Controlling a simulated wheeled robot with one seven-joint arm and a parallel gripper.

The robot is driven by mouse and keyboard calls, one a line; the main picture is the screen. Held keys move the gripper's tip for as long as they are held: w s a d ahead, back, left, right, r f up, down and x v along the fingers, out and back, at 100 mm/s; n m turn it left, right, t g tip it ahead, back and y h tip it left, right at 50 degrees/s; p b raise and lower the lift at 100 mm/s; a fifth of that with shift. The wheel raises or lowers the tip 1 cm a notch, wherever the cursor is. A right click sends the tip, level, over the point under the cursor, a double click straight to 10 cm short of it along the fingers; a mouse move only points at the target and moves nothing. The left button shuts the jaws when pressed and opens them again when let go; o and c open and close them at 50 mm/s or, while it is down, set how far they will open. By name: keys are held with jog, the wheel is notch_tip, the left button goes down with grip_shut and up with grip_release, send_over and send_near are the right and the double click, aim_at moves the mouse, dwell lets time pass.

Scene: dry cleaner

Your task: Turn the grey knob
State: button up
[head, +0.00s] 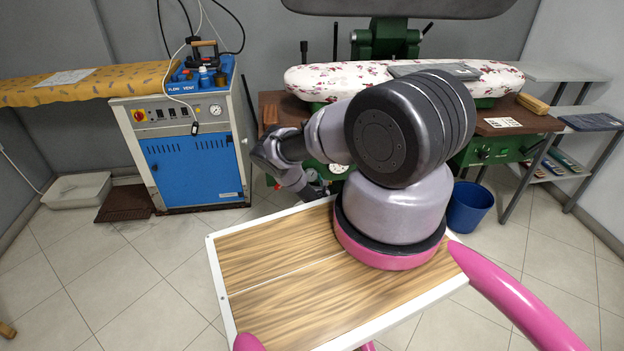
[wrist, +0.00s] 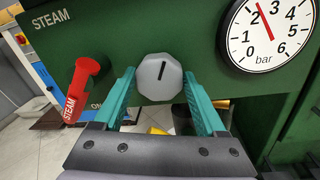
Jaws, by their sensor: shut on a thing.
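The grey knob (wrist: 160,80) is a faceted round dial on the front of a green panel (wrist: 130,30). Its dark pointer line stands nearly upright, tilted slightly right at the top. My gripper (wrist: 158,76) has one teal finger on each side of the knob and is shut on it. In the head view my gripper (head: 318,189) is low at the front of the green press, small and partly behind my arm. I cannot make out the knob there.
A red STEAM lever (wrist: 82,88) is left of the knob, close to the left finger. A bar gauge (wrist: 268,33) is at the upper right, its needle near 2. A blue bucket (head: 469,207) stands right of my arm. A blue-fronted boiler (head: 195,165) stands left.

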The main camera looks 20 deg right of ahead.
jog(key=m, duration=0.5)
jog(key=shift+d+f, duration=0.1)
jog(key=m, duration=0.4)
jog(key=shift+f+m+t+h, duration=0.1)
jog(key=shift+m+t+h, duration=0.3)
jog(key=m, duration=0.4)
jog(key=shift+m+h, duration=0.4)
jog(key=m, duration=0.5)
jog(key=shift+f+h, duration=0.15)
jog(key=shift+h, duration=0.15)
jog(key=m, duration=0.5)
jog(key=shift+a+g+h, duration=0.2)
jog(key=shift+g+h, duration=0.1)
jog(key=m, duration=0.4)
jog(key=shift+m, duration=0.4)
jog(key=m, duration=0.4)
jog(key=shift+a+m+g, duration=0.1)
jog(key=shift+m+g, duration=0.3)
jog(key=shift+a+m, duration=0.1)
jog(key=shift+m, duration=1.9)
